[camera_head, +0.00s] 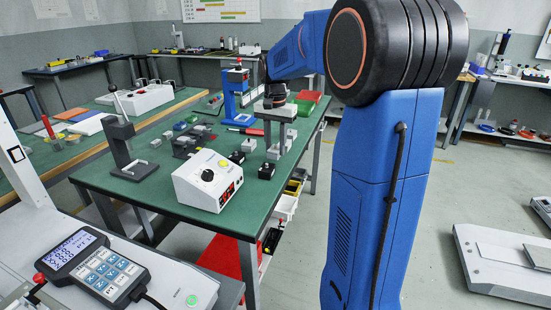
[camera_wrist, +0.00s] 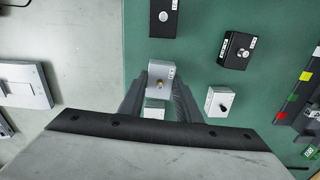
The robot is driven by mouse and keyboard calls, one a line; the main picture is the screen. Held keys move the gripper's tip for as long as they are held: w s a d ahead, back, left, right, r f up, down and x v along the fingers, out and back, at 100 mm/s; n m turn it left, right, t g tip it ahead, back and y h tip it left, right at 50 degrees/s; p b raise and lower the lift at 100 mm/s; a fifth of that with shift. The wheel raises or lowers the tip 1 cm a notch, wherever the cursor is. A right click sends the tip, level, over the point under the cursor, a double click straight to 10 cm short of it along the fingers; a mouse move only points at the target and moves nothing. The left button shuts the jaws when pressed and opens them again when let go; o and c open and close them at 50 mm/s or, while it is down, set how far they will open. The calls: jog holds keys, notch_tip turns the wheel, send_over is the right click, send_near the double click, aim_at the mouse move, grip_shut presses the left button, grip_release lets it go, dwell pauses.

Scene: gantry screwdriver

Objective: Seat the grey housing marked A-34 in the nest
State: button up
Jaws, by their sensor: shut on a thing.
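My gripper (camera_wrist: 160,78) is shut on a grey housing (camera_wrist: 158,72) with a small brass-coloured stud on its face, held between the two dark fingers in the wrist view. A small white label shows at the housing's top right, but its print is too small to read. In the head view my gripper (camera_head: 276,151) points down over the right part of the green bench, and the held housing is hard to make out there. A second light grey housing (camera_wrist: 219,101) stands to the right of the fingers in the wrist view. I cannot tell which fixture is the nest.
Two black housings (camera_wrist: 237,50) (camera_wrist: 163,18) lie beyond my fingers on the green bench (camera_head: 140,195). A white control box (camera_head: 207,180) with a red display stands near the front edge. A lever stand (camera_head: 122,145) is at the left. A blue column device (camera_head: 236,95) stands behind.

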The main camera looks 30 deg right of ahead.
aim_at(275, 148)
jog(key=shift+r, duration=2.55)
jog(key=shift+a, duration=0.15)
